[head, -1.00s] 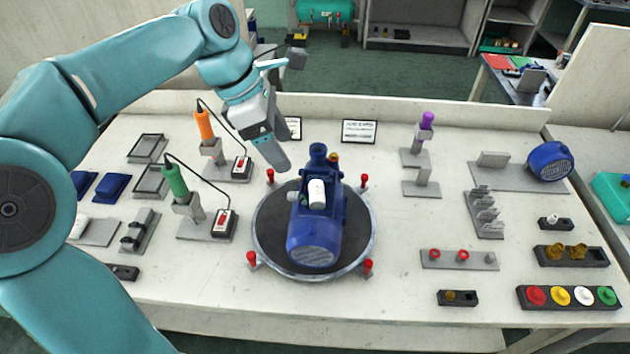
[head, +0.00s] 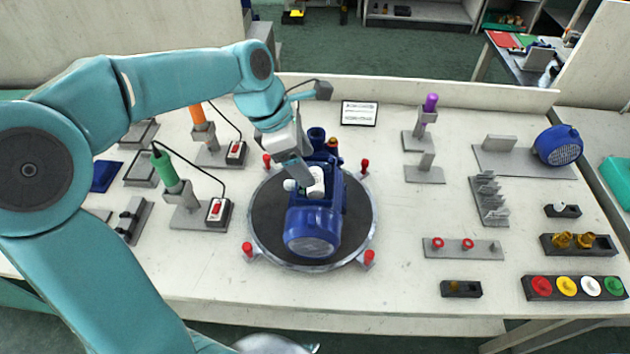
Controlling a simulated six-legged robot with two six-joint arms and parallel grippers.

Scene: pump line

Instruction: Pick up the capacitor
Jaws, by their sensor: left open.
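The capacitor appears to be the white cylinder (head: 317,180) on top of the blue pump (head: 313,228). The pump lies on a round dark turntable (head: 268,225) in the middle of the bench. My left gripper (head: 304,178) is open, pointing down at the upper left of the white cylinder and covering part of it. I cannot tell whether the fingers touch it. My right gripper is not in view.
Red posts (head: 247,249) stand around the turntable. An orange-handled tool (head: 198,115) and a green-handled tool (head: 164,168) stand in holders to the left, with cables. Small fixtures and colored caps (head: 567,286) fill the right side. Bench front is clear.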

